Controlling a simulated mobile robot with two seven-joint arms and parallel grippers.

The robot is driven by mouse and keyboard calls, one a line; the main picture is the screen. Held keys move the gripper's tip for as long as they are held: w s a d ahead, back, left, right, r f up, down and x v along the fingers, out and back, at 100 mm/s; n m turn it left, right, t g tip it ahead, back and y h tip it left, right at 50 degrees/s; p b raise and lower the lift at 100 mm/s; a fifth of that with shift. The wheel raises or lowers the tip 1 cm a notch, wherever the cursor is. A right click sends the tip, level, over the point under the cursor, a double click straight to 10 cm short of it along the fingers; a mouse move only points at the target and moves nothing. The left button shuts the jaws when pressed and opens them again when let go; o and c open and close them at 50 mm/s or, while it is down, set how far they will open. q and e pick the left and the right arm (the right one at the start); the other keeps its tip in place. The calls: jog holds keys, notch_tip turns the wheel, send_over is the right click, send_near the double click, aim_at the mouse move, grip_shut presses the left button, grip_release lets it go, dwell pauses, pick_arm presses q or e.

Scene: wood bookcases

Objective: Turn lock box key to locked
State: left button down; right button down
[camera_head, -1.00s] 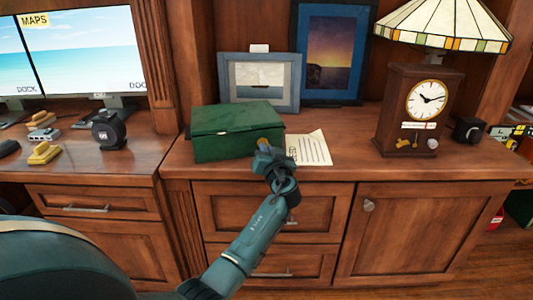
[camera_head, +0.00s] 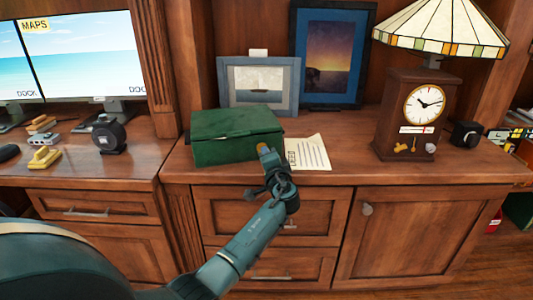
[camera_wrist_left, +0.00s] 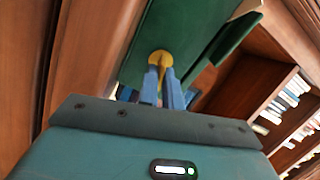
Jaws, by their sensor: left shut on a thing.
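The green lock box (camera_head: 228,134) stands closed on the wooden cabinet top. In the left wrist view its green side (camera_wrist_left: 195,30) carries a round yellow lock plate with the key (camera_wrist_left: 160,59) at its middle. My left gripper (camera_head: 264,152) is at the box's front right corner area, and its fingers also show in the left wrist view (camera_wrist_left: 162,88). The fingers are shut on the key, right at the lock plate. The fingertips hide part of the key, so its exact turn is hard to tell. My right gripper is not in view.
A paper sheet (camera_head: 308,153) lies right of the box. Two framed pictures stand behind it, the nearer one grey (camera_head: 260,84). A wooden clock (camera_head: 409,112) and a lamp (camera_head: 440,28) stand at right. A black round device (camera_head: 109,135) is at left.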

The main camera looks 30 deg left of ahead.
pick_arm(q)
jog(key=shift+r+m+p, duration=0.1)
jog(key=shift+m+p, duration=0.2)
jog(key=shift+m, duration=1.3)
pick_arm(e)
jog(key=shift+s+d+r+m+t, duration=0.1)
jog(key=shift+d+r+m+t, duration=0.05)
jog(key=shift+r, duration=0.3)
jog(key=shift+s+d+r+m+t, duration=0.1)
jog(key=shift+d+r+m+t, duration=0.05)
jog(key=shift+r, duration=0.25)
pick_arm(q)
jog(key=c, duration=1.6)
grip_release()
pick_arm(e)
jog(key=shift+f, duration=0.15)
pick_arm(q)
jog(key=p+v, duration=0.1)
jog(key=v, duration=1.2)
